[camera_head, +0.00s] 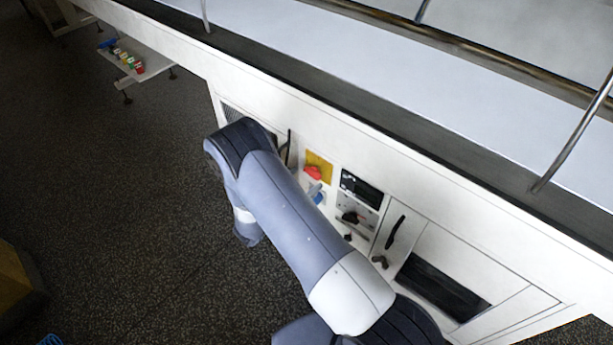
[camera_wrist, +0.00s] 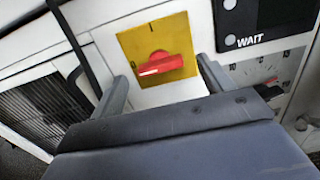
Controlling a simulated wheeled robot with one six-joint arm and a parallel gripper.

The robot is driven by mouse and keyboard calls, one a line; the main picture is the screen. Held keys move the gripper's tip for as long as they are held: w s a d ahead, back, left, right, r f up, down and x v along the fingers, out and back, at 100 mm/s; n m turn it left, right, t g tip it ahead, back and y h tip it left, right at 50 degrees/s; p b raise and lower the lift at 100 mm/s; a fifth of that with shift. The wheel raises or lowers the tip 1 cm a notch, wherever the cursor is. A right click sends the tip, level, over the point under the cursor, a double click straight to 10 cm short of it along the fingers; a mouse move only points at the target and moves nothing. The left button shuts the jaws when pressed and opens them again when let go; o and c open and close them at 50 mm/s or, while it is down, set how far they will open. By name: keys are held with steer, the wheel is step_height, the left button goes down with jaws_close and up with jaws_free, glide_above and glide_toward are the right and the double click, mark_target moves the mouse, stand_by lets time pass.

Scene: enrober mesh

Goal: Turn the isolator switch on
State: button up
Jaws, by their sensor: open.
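The isolator switch is a red handle (camera_wrist: 160,66) on a yellow plate (camera_wrist: 131,43) in the wrist view. The handle lies roughly sideways, with a white line on its left part, and a dark I mark is on the plate above it. The switch (camera_head: 313,173) also shows in the head view, on the white machine front just beyond my arm. My gripper (camera_wrist: 162,70) is open, with one finger to the left of the handle and one to the right. The fingers appear apart from the handle; the depth gap is hard to judge.
Right of the switch is a dark display panel (camera_wrist: 262,18) reading WAIT, with small controls below it. A black vent grille (camera_wrist: 45,105) and a dark bar handle (camera_wrist: 76,45) are on the left. The dark floor (camera_head: 120,220) left of my arm is clear.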

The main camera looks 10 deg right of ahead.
steer(key=shift+x, duration=1)
steer(key=c, duration=1)
